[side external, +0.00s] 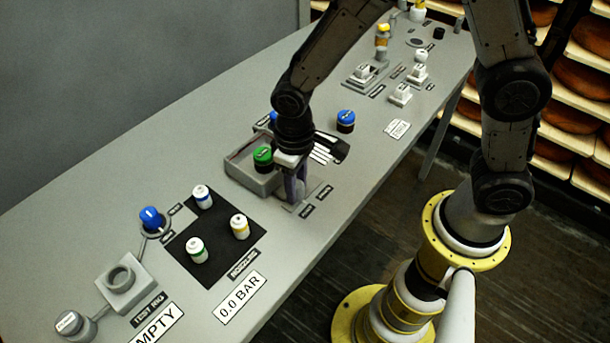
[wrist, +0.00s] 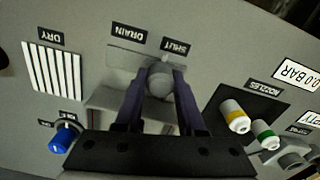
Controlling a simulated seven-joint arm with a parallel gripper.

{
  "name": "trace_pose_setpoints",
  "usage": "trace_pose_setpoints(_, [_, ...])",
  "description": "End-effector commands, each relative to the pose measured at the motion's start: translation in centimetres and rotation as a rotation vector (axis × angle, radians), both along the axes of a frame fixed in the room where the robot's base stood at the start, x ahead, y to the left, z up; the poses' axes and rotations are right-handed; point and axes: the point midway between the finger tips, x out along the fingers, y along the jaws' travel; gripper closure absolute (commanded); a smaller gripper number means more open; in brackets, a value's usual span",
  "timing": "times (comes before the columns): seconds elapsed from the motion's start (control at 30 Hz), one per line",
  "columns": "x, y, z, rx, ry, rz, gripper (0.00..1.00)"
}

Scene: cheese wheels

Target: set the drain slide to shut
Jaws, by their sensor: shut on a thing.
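The drain slide is a flat grey plate (wrist: 122,60) with a round grey knob (wrist: 160,86) on it. In the wrist view the labels DRAIN (wrist: 129,31) and SHUT (wrist: 175,46) sit along its far edge. The knob is between the two labels, nearer SHUT. My gripper (wrist: 159,78) is shut on the knob, with one dark finger on each side. In the side view my gripper (side external: 295,196) points down onto the slide at the table's front edge, and the arm hides the knob there.
A black nozzle mat (side external: 178,248) with several bottles lies to the front left. The bench between mat and slide is clear.

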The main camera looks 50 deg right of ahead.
Motion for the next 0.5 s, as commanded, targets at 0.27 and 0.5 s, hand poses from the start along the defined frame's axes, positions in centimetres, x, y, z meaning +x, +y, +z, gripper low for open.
trace_pose_setpoints(0.27, [0.12,0.67,0.16,0.009,-0.007,-0.001,1.0])
trace_pose_setpoints(0.5, [0.11,0.57,0.13,0.007,-0.007,0.0,0.31])
